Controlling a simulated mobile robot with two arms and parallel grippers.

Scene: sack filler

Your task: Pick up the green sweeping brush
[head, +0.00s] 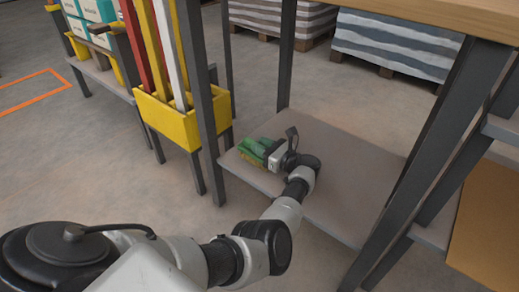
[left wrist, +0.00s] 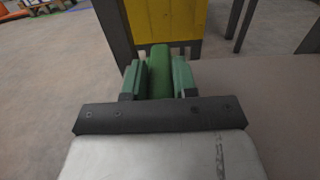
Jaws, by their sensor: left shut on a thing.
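The green sweeping brush (head: 249,156) is at the left end of the grey lower shelf of the table. My left gripper (head: 262,149) reaches to it from the right and is shut on it. In the left wrist view the brush's green body (left wrist: 160,68) sits between the two green fingers of the left gripper (left wrist: 157,77). The gripper hides part of the brush. I cannot tell whether the brush touches the shelf or is slightly raised. My right gripper is not in view.
The grey lower shelf (head: 345,160) is bare to the right of the gripper. Dark table legs (head: 203,100) stand close by on the left. A yellow bin (head: 168,122) with long bars stands behind the leg. Wrapped pallets (head: 395,45) stand at the back.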

